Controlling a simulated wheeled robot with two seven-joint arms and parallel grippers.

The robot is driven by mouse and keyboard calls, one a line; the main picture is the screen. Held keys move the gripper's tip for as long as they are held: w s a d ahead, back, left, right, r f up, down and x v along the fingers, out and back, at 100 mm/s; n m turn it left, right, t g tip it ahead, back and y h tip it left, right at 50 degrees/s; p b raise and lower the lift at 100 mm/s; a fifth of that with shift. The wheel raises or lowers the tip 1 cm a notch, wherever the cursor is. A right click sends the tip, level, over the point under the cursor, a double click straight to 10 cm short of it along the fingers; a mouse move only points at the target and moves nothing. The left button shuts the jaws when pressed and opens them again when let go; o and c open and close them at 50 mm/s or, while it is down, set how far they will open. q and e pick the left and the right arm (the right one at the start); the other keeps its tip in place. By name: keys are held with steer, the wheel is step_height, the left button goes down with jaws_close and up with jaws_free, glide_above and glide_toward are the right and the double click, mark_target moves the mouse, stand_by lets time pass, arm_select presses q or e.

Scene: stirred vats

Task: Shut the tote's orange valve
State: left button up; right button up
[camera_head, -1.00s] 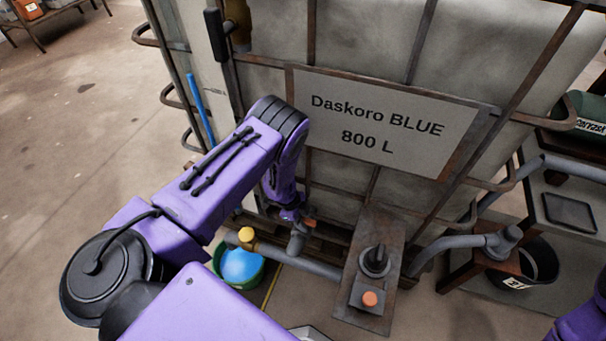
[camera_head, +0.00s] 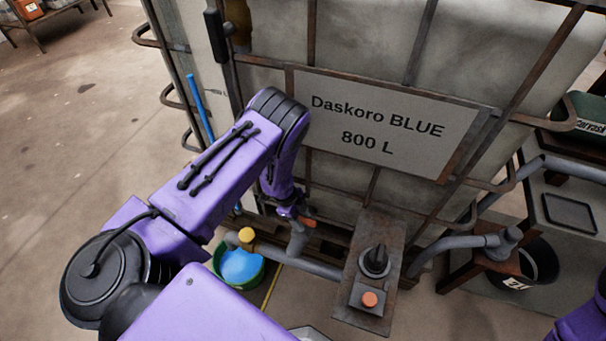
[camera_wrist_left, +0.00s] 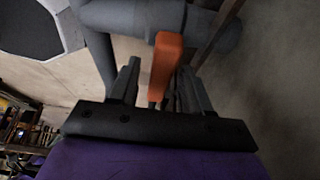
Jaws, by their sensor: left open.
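The tote (camera_head: 365,55) is a large pale tank in a rusty cage, with a plate reading "Daskoro BLUE 800 L". Its orange valve handle (camera_head: 309,222) shows low at the front, by a grey pipe, partly hidden by my left gripper (camera_head: 294,213). In the left wrist view the orange handle (camera_wrist_left: 167,62) stands between the two dark fingers of my left gripper (camera_wrist_left: 158,72), beside the grey pipe (camera_wrist_left: 135,17). The fingers are open, with a gap at the left finger; contact at the right one I cannot tell. My right gripper is out of view.
A rusty panel (camera_head: 395,236) with a black knob (camera_head: 375,261) and an orange button (camera_head: 369,299) stands right of the valve. A green tub (camera_head: 219,262) with blue contents sits below. A black bucket (camera_head: 540,262) stands at right. Open floor lies left.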

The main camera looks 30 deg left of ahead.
arm_select(q)
steer(key=v, duration=0.8)
steer(key=shift+r, duration=0.15)
